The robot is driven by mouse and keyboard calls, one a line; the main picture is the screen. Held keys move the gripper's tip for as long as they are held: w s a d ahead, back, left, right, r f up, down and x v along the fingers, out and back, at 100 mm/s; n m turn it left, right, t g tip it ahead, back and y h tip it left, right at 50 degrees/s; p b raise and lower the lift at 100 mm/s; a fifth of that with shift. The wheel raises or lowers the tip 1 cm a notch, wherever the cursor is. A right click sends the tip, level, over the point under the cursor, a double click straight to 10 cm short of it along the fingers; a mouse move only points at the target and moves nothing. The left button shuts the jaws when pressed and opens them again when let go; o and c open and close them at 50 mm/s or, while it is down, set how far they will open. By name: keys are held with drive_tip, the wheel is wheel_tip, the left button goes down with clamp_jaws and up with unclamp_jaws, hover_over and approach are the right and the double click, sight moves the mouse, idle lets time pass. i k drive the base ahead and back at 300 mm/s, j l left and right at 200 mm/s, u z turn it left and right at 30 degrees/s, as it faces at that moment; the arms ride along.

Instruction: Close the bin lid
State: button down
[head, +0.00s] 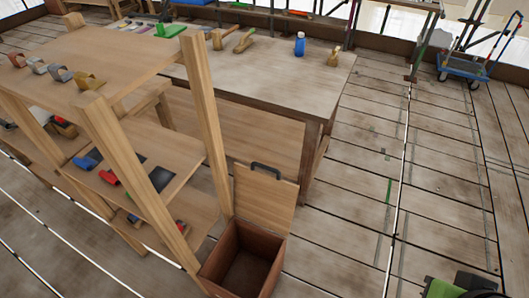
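A wooden bin (240,262) stands on the plank floor at the bottom middle of the head view. Its inside looks dark and empty, and its near bottom part is cut off by the picture edge. Its wooden lid (264,198) is open, standing up at the back edge of the bin. A dark handle (267,171) is fixed near the lid's top edge. A dark and green shape shows at the bottom right corner; I cannot tell whether it is part of me. My gripper is not seen in this view.
A wooden shelf unit (150,130) with tools stands close on the left of the bin. A workbench (270,70) with a blue bottle (300,44) and wooden tools is behind it. A blue cart (463,68) is at the far right. The floor (350,200) right of the bin is clear.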

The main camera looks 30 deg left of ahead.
sight(266, 200)
drive_tip(key=i+u, duration=0.3)
drive_tip(key=u, duration=0.15)
drive_tip(key=i+l+u, duration=0.2)
drive_tip(key=u, duration=0.3)
drive_tip(key=i+l+u, duration=0.25)
drive_tip(key=u, duration=0.2)
drive_tip(key=i+l+u, duration=0.2)
drive_tip(key=u, duration=0.3)
drive_tip(key=i+l+u, duration=0.1)
drive_tip(key=l+u, duration=1.75)
drive_tip(key=i+l+u, duration=0.1)
drive_tip(key=u, duration=0.25)
drive_tip(key=l+u, duration=0.15)
drive_tip(key=u, duration=0.2)
drive_tip(key=i+l+u, duration=0.1)
drive_tip(key=u, duration=0.25)
drive_tip(key=l, duration=0.1)
